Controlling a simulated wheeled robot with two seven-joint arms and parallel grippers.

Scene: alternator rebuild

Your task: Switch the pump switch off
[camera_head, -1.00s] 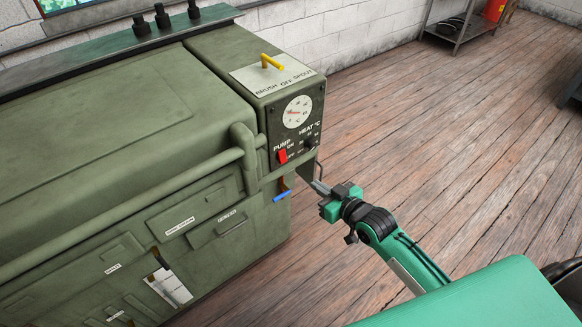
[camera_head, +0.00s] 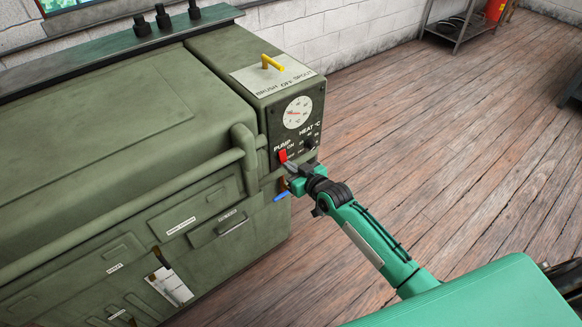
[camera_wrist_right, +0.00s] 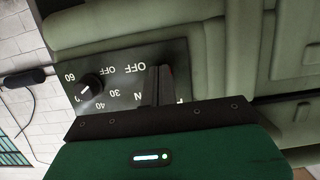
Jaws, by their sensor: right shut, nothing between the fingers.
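The red pump switch (camera_head: 283,155) sits on the dark control panel (camera_head: 291,112) at the front of the green machine, under the PUMP label. My right gripper (camera_head: 287,165) is shut and empty, its tips at or very near the switch's lower part; I cannot tell whether they touch. In the right wrist view the closed fingers (camera_wrist_right: 158,86) stand over the panel beside the upside-down OFF label. My left gripper is not in view.
A black heat knob (camera_wrist_right: 91,87) is beside the switch. A yellow handle (camera_head: 271,62) is on the box top, and a blue-handled lever (camera_head: 281,197) hangs below the panel. The wooden floor (camera_head: 430,150) to the right is clear.

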